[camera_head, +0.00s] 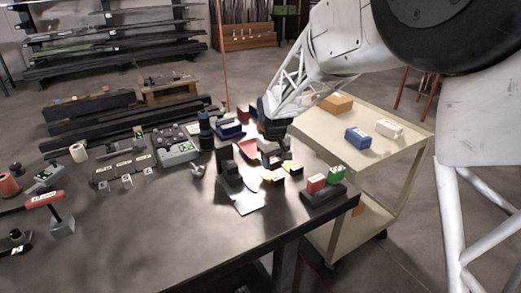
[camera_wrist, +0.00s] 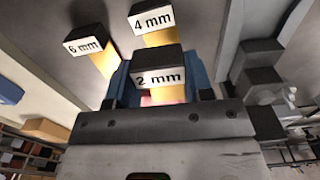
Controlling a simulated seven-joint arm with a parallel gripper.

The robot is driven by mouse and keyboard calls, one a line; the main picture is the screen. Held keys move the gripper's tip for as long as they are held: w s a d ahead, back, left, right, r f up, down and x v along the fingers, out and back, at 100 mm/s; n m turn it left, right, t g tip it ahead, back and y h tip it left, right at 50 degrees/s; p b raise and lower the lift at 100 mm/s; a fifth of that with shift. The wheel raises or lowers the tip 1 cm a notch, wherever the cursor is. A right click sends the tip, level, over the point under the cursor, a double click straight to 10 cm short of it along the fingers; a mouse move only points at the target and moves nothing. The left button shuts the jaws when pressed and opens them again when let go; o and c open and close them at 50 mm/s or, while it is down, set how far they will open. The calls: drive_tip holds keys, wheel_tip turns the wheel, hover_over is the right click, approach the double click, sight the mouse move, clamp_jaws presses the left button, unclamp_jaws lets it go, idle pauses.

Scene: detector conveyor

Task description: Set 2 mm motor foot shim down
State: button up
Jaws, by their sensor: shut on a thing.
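The 2 mm motor foot shim (camera_wrist: 160,68), a yellow piece with a black top and a white "2 mm" label, is between the blue fingers of my gripper (camera_wrist: 158,92) in the wrist view. The gripper is shut on it. In the head view my gripper (camera_head: 271,152) is low over the right part of the dark bench (camera_head: 150,225). The 4 mm shim (camera_wrist: 152,20) and the 6 mm shim (camera_wrist: 90,45) stand apart from it in the wrist view. I cannot tell whether the held shim touches the surface below.
A black bracket (camera_head: 228,170) stands close left of the gripper. A red block (camera_head: 316,183) and a green block (camera_head: 337,172) sit near the bench's right corner. A cream cart (camera_head: 408,150) stands beyond the right edge.

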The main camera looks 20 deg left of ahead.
idle(0.3)
drive_tip(key=w+a, duration=0.2)
drive_tip(key=w, duration=0.2)
drive_tip(key=w+a+f, duration=0.1)
drive_tip(key=w+a, duration=0.1)
drive_tip(key=w, duration=0.3)
drive_tip(key=w+a, duration=0.2)
drive_tip(key=w, duration=0.2)
drive_tip(key=shift+w+a+f, duration=0.2)
drive_tip(key=shift+w+a, duration=0.05)
drive_tip(key=shift+a, duration=0.1)
drive_tip(key=shift+w+a+f, duration=0.1)
drive_tip(key=shift+w+a, duration=0.1)
drive_tip(key=shift+w, duration=0.2)
drive_tip(key=shift+f, duration=1.7)
drive_tip(key=shift+f, duration=0.2)
drive_tip(key=o, duration=0.9)
drive_tip(key=shift+o, duration=0.2)
drive_tip(key=shift+r, duration=0.2)
